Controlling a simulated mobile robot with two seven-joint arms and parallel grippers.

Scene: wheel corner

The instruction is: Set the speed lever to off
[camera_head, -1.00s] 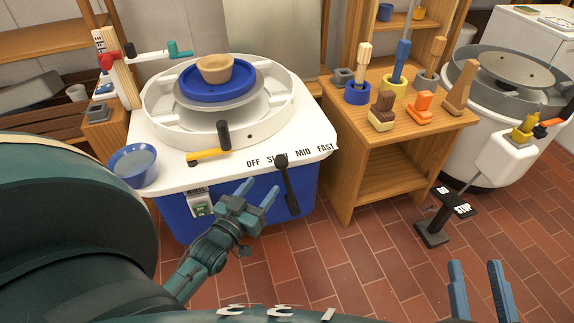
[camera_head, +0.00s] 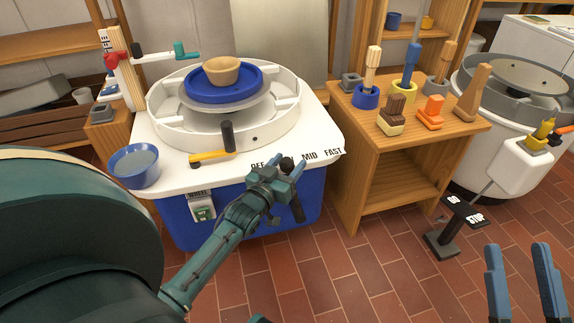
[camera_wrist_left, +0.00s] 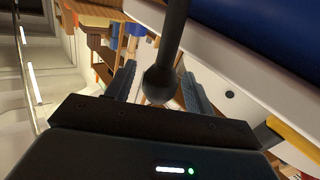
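The black speed lever (camera_head: 296,207) is on the front of the white pottery wheel (camera_head: 180,179); its round knob (camera_head: 286,162) is at the printed scale, just left of MID. OFF shows further left, and SLOW is mostly hidden by my gripper. My left gripper (camera_head: 286,166) is at the lever's top, fingers apart on either side of the knob. In the left wrist view the lever's knob (camera_wrist_left: 160,84) sits between the two open fingers, with no clear squeeze on it. My right gripper (camera_head: 522,270) is open and empty at the lower right.
A yellow-based black-handled lever (camera_head: 227,138) and a blue bowl (camera_head: 134,165) sit on the wheel's deck to the left.

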